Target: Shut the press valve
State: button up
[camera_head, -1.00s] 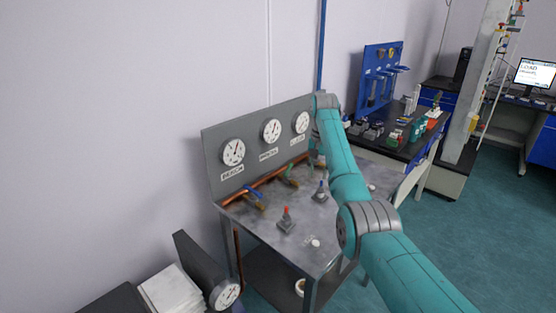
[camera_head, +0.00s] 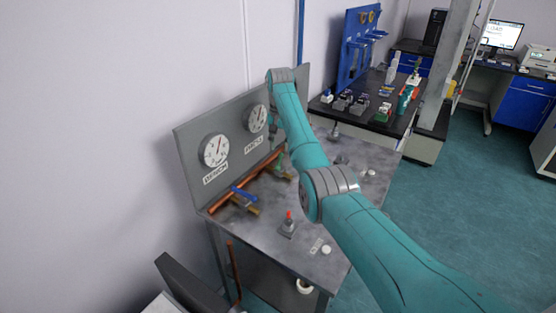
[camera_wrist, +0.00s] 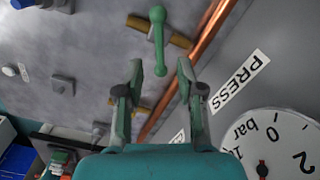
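The press valve, with a green lever handle (camera_wrist: 158,38) on a brass body (camera_wrist: 138,23), is in the wrist view beside the copper pipe and near the PRESS label (camera_wrist: 240,80). My gripper (camera_wrist: 159,68) is open, and the near end of the lever appears between its fingertips. I see no clear contact and cannot judge the depth gap. In the head view the green handle (camera_head: 280,162) shows at the back of the bench, partly hidden by my arm. My gripper is hidden there.
A blue-handled valve (camera_head: 243,194) sits left on the same copper pipe (camera_head: 226,202). A red-tipped switch (camera_head: 289,224) stands on the metal bench (camera_head: 262,240). The gauge panel (camera_head: 186,150) rises behind. A dark table (camera_head: 350,122) with small items stands beyond.

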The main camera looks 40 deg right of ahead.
aim_at(279, 159)
notch_tip(279, 159, down, 7)
jog(key=shift+f, duration=0.1)
dwell(0.4)
grip_shut()
